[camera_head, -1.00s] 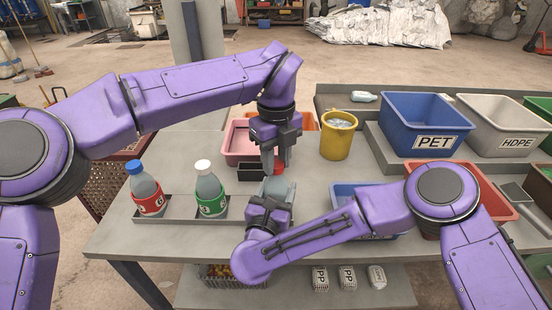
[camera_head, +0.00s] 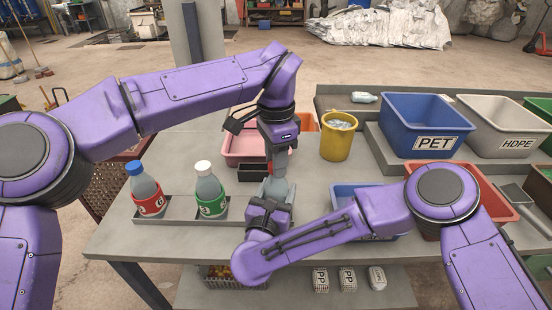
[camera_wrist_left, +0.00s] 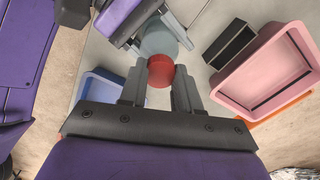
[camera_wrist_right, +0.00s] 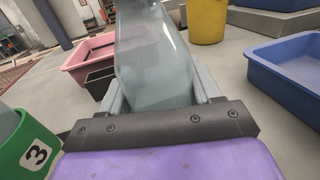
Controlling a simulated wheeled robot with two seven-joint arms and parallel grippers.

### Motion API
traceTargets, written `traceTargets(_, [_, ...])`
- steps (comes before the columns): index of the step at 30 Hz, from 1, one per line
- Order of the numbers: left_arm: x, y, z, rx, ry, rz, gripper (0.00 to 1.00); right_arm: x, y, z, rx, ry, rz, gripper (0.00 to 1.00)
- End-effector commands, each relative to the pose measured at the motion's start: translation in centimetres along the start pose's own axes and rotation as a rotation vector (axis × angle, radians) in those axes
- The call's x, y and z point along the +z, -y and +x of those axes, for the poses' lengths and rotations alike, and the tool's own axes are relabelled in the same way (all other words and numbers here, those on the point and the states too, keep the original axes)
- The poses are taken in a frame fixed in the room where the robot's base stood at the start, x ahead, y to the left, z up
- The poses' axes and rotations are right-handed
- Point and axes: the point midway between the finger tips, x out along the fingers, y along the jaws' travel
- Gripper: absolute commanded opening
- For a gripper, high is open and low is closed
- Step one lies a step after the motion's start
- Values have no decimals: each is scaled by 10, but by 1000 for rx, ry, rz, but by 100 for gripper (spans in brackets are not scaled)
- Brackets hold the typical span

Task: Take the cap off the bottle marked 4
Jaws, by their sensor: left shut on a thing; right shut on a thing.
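A clear bottle (camera_head: 279,187) stands upright over the table between my two grippers; its number is hidden. My right gripper (camera_head: 272,200) is shut on the bottle's body, which also fills the middle of the right wrist view (camera_wrist_right: 152,60). A red cap (camera_wrist_left: 160,71) shows in the left wrist view at the bottle's top. My left gripper (camera_head: 279,166) comes from above and is shut on the red cap, with one finger on each side. I cannot tell whether the cap is still seated on the neck.
A blue-capped bottle with a red label (camera_head: 147,192) and a white-capped bottle marked 3 (camera_head: 210,192) stand in a grey tray at left. Behind are a pink bin (camera_head: 238,146) and a yellow cup (camera_head: 338,139). A blue PET bin (camera_head: 425,120) stands at right.

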Motion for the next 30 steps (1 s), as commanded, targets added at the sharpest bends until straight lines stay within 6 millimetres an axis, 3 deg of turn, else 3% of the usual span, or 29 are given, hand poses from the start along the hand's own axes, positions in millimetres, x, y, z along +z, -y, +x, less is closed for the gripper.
traceTargets(30, [0, 0, -22, 0, 0, 2, 0, 0, 0, 0, 0, 0, 0, 0])
